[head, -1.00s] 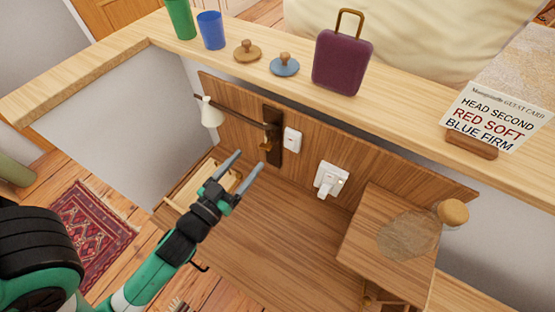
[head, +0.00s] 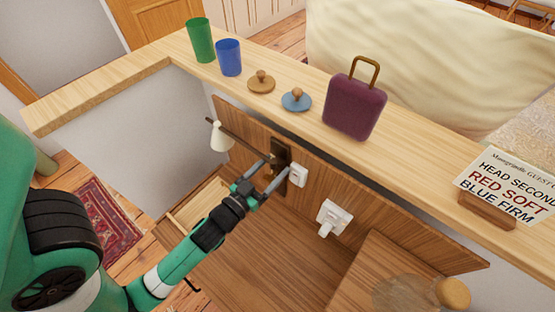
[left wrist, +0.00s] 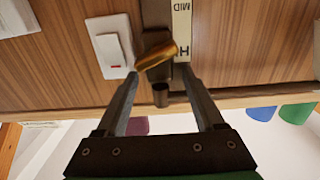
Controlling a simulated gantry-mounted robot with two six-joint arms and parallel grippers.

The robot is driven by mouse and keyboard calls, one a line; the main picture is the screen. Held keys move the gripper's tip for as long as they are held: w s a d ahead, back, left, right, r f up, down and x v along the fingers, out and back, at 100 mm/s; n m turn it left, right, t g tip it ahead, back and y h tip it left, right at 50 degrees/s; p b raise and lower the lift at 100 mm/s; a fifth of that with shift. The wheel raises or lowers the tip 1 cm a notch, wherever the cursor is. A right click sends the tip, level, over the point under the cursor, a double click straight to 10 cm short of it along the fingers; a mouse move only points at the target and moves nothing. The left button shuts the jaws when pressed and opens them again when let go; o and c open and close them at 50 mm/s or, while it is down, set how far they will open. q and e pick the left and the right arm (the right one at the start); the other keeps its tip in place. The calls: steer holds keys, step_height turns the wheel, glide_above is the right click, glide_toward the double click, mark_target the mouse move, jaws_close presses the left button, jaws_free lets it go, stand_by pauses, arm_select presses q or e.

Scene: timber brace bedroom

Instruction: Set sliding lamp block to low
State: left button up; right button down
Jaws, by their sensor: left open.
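The lamp's dark vertical plate (head: 280,150) is mounted on the wooden back panel, with a dark arm running left to a cream lamp shade (head: 220,137). In the left wrist view, a brass piece (left wrist: 157,55) sits on the dark rail beside a pale label strip (left wrist: 182,20) reading "MID" and a partly covered "H". A short dark stub (left wrist: 160,94) shows near it. My left gripper (head: 271,175) is open in front of the plate. In the left wrist view its fingertips (left wrist: 160,76) lie either side of the brass piece; contact is unclear. My right gripper is not in view.
A white rocker switch (left wrist: 112,52) is close beside the plate. A white socket with a plug (head: 333,217) is farther right. The ledge above holds a green cup (head: 201,40), blue cup (head: 229,57), two knobbed lids, a purple suitcase (head: 355,106) and a guest card (head: 507,185).

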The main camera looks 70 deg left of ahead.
arm_select(q)
steer(key=shift+s+f, duration=0.1)
steer(key=shift+c, duration=0.4)
jaws_close()
stand_by(0.9)
